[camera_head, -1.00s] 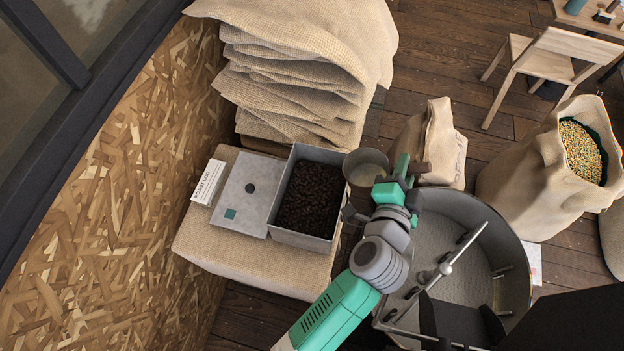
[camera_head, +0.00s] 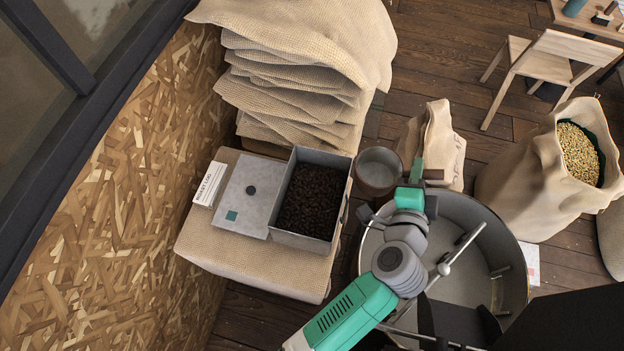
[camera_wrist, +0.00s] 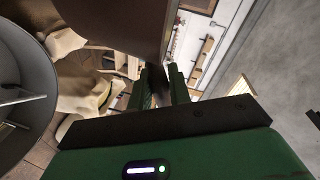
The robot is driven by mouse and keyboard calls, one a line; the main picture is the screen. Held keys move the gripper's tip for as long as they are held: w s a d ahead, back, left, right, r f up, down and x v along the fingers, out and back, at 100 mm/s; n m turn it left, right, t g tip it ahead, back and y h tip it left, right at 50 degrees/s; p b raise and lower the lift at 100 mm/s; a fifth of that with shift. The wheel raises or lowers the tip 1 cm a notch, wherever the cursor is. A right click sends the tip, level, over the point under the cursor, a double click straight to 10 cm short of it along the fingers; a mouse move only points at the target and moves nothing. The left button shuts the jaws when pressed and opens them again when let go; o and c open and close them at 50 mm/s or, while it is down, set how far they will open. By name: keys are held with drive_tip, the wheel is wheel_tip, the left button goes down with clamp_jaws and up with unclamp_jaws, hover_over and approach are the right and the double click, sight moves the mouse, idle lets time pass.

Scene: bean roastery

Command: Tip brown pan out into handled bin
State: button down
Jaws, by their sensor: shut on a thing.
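The brown pan (camera_head: 378,187) is a round vessel with a greyish inside, held in the air right of the open bin. I see no beans in it, though its bottom is not clear. My gripper (camera_head: 413,172) is at the pan's right side, shut on it. In the wrist view the pan (camera_wrist: 115,22) is a large brown shape at the top, above the fingers of my gripper (camera_wrist: 160,88); the exact grip is dark. The open grey rectangular bin (camera_head: 284,238) holds dark beans and stands left of the pan. A small handle-like part shows at its right side.
A grey lidded box (camera_head: 240,200) with a green square stands left of the bin, beside a white label card (camera_head: 209,184), on a burlap-covered block (camera_head: 250,265). Stacked sacks (camera_head: 300,60) rise behind. A round metal drum (camera_head: 460,300) with stirring arms lies below my gripper.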

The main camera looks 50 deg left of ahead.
wheel_tip(320, 180, up, 6)
drive_tip(key=p, duration=0.5)
drive_tip(key=shift+r, duration=0.2)
drive_tip(key=shift+f, duration=0.2)
